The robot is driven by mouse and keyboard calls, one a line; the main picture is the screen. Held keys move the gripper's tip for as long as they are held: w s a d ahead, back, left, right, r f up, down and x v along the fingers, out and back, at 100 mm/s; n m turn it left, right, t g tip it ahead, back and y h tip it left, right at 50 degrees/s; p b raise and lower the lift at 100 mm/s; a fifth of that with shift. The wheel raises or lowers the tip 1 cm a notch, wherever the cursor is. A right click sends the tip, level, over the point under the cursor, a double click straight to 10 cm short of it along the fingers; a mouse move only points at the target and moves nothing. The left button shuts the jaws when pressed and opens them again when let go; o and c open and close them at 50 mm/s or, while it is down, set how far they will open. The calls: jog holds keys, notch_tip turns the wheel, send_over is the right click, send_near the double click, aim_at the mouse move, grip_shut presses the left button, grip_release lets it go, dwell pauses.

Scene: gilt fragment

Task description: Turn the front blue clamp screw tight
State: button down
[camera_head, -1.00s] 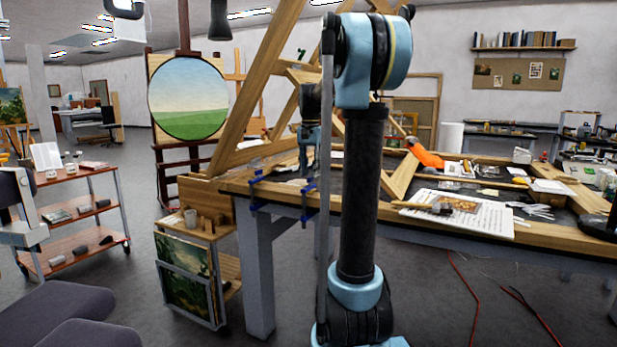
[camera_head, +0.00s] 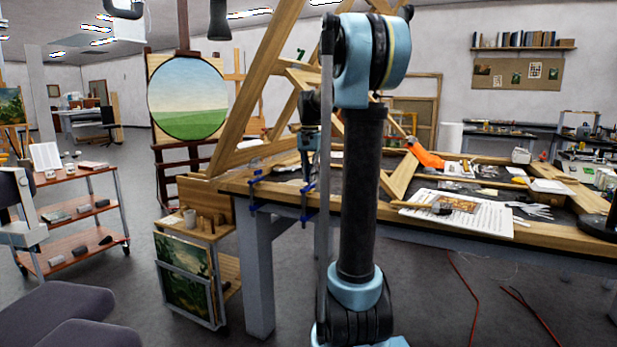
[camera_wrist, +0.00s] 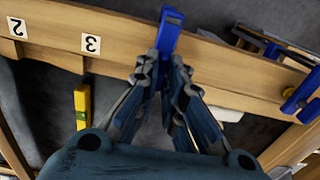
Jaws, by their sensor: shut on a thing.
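Two blue clamps sit on the near wooden edge of the workbench (camera_head: 232,187). One clamp (camera_head: 304,212) is below my gripper (camera_head: 307,176); the other clamp (camera_head: 254,192) is further left. In the wrist view, my gripper (camera_wrist: 166,62) has its fingers on both sides of the blue clamp's upper part (camera_wrist: 171,17), shut on its screw. The fingers largely hide the screw. The other blue clamp (camera_wrist: 301,93) shows at the right of that view, clear of the fingers.
Number labels 2 and 3 (camera_wrist: 91,43) are on the wooden rail. A yellow level (camera_wrist: 83,107) lies beside it. A tall wooden frame (camera_head: 252,90) leans over the bench behind my gripper. Papers (camera_head: 470,214) and an orange object (camera_head: 427,157) lie to the right.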

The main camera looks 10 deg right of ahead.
jog(key=shift+n, duration=0.5)
jog(key=c, duration=1.7)
grip_release()
jog(key=shift+a, duration=0.1)
jog(key=shift+r, duration=0.1)
notch_tip(320, 180, up, 12)
jog(key=shift+w, duration=0.1)
